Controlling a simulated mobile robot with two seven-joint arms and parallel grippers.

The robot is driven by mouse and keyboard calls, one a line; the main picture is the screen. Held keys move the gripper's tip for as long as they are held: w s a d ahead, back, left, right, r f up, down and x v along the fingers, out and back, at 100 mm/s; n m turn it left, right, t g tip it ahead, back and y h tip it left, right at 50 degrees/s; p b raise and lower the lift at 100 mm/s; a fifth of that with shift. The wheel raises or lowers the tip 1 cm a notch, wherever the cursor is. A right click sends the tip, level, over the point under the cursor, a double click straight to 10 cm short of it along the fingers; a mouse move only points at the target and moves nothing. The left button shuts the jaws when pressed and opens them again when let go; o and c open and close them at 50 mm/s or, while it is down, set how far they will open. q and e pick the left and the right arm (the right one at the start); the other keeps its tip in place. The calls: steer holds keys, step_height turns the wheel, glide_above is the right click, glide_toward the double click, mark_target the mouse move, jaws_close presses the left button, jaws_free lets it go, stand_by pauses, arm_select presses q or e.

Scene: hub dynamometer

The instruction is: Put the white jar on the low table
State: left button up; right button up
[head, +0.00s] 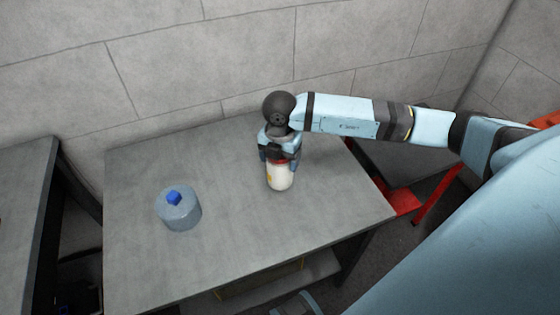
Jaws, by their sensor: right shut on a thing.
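The white jar (279,179) has a red lid and a small yellow mark on its side. It stands upright at the grey table, over its middle part. My right gripper (278,157) comes down from above and is shut on the jar near its lid. The fingers and wrist hide part of the lid. I cannot tell whether the jar's base touches the tabletop. The grey table (140,262) fills the middle of the head view. I cannot tell from this view whether it is the low table.
A grey-blue round container (180,212) with a blue knob stands on the table left of the jar. Another dark-edged table (22,190) is at the left edge. Red framing (405,203) stands at the right. A block wall (180,60) runs behind. The table's front right is clear.

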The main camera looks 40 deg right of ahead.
steer(key=shift+f, duration=0.45)
steer(key=shift+f, duration=0.15)
steer(key=o, duration=1.2)
steer(key=shift+c, duration=0.2)
steer(key=shift+r, duration=0.2)
step_height(320, 180, up, 11)
steer(key=shift+r+p, duration=0.15)
steer(key=shift+p, duration=0.55)
arm_select(q)
steer(key=shift+r, duration=0.25)
arm_select(e)
steer(key=shift+r, duration=0.3)
